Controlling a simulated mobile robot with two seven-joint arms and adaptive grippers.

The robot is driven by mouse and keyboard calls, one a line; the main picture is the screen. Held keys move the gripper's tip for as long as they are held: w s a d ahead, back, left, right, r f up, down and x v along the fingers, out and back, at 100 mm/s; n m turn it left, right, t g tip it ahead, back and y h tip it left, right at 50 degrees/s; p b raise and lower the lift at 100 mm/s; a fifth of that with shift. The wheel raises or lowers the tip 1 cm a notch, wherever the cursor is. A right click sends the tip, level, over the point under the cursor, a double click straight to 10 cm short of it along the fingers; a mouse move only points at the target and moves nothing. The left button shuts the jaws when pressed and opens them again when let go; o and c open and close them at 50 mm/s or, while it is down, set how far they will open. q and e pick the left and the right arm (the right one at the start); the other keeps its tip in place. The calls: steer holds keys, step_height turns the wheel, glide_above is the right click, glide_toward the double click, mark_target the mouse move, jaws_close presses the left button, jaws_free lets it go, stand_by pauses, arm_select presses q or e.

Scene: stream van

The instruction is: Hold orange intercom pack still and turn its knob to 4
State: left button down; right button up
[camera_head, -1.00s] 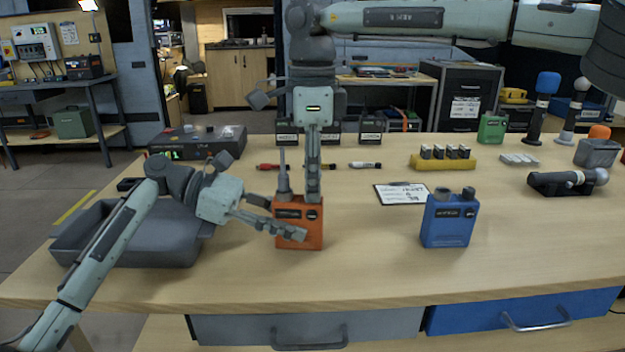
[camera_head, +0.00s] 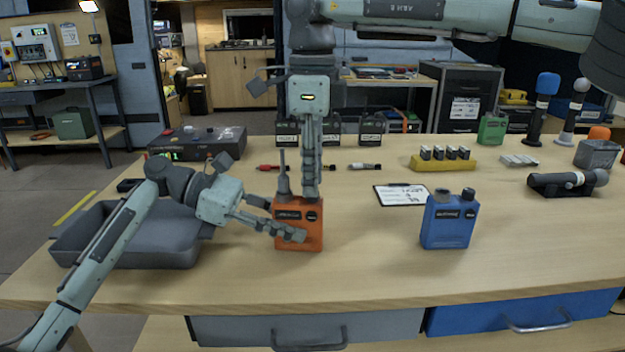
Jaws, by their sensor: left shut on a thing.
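The orange intercom pack (camera_head: 297,240) stands upright on the table, left of centre, with a dark antenna rising from its top left. My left gripper (camera_head: 294,232) comes in from the left and is shut on the pack, with one finger across its front. My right gripper (camera_head: 310,192) points straight down at the top right of the pack. Its fingers hide the knob, so I cannot read the knob's setting or tell whether the fingers are closed on it.
A blue pack (camera_head: 449,222) stands to the right, with a clipboard (camera_head: 402,194) behind it. A grey tray (camera_head: 180,250) lies under my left arm. Markers (camera_head: 364,166) lie behind the orange pack. The table front between the two packs is clear.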

steer(key=shift+r, duration=2.2)
arm_select(q)
steer(key=c, duration=1)
jaws_free()
